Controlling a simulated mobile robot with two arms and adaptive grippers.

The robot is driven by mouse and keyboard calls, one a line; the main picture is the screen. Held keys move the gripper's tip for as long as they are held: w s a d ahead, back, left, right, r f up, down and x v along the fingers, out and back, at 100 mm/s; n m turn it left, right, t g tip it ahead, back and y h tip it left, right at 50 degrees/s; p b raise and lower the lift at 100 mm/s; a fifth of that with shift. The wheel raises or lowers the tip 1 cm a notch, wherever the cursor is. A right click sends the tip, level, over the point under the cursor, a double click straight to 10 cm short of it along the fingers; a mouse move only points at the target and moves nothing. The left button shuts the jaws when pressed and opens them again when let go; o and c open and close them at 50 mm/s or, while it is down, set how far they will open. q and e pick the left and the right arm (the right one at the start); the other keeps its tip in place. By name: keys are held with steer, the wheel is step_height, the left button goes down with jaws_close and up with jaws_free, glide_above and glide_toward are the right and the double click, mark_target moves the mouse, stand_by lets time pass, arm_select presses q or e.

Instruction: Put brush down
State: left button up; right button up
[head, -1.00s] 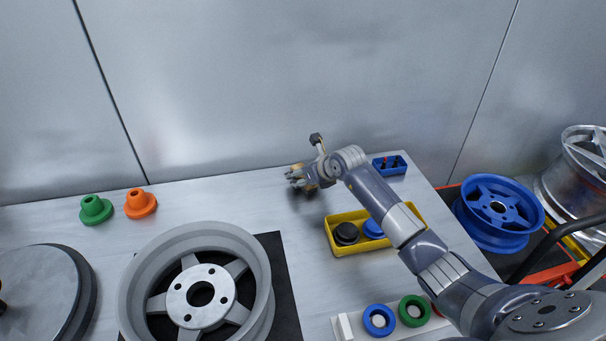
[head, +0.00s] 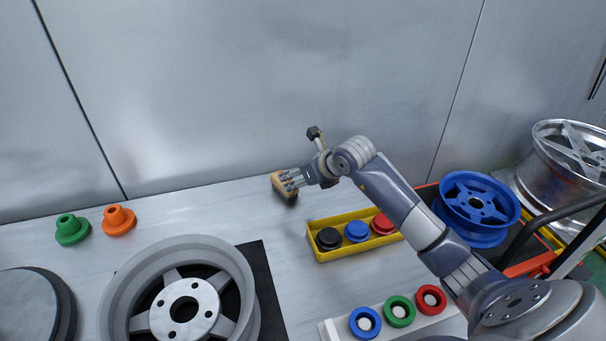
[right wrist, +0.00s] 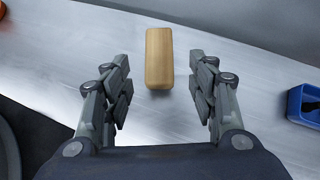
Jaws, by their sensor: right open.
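The brush (head: 283,187) is a wooden block with a dark underside. It sits on the grey table (head: 200,213) near the back wall in the head view. In the right wrist view the brush (right wrist: 159,58) stands between and a little beyond the fingertips, apart from both. My right gripper (head: 292,180) is open beside the brush, and its spread fingers show in the right wrist view (right wrist: 160,88). My left gripper is not in view.
A grey wheel (head: 105,318) lies on a black mat at front. A yellow tray (head: 318,257) holds black, blue and red caps. A blue wheel (head: 477,205) lies beyond the table.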

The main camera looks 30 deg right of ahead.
steer(key=shift+v, duration=1.2)
steer(key=shift+w+r, duration=0.1)
steer(key=shift+r, duration=0.05)
